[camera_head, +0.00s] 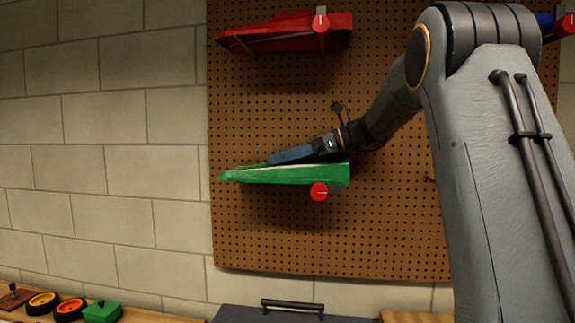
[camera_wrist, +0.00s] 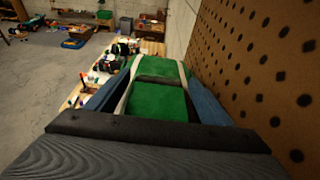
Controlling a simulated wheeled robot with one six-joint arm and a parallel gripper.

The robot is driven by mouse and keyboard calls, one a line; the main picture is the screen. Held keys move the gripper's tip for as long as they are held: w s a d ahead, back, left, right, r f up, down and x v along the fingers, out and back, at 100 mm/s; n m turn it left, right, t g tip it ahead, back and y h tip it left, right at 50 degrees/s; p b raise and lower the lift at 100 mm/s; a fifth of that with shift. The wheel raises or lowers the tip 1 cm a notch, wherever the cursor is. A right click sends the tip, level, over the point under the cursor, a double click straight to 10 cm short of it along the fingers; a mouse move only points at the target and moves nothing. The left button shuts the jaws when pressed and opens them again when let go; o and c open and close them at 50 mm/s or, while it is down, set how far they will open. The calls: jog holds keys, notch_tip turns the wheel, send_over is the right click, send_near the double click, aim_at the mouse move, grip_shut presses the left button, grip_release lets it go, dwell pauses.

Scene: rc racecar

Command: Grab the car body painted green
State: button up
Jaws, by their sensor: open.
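The green car body (camera_head: 285,175) is a long wedge on the brown pegboard, with a red round peg (camera_head: 319,191) just below it. My gripper (camera_head: 270,158) is at the car body's upper edge, its blue fingers pointing left along it. In the wrist view the green car body (camera_wrist: 160,102) lies between the two blue fingers of my gripper (camera_wrist: 152,100), which are open on either side of it. I cannot tell whether either finger touches it.
A red car body (camera_head: 290,35) hangs higher on the pegboard (camera_head: 390,220). A dark toolbox (camera_head: 290,313) stands below the board. The wall at left is clear.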

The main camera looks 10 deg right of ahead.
jog(key=c, duration=1.2)
jog(key=shift+o, duration=0.2)
jog(key=shift+r, duration=0.1)
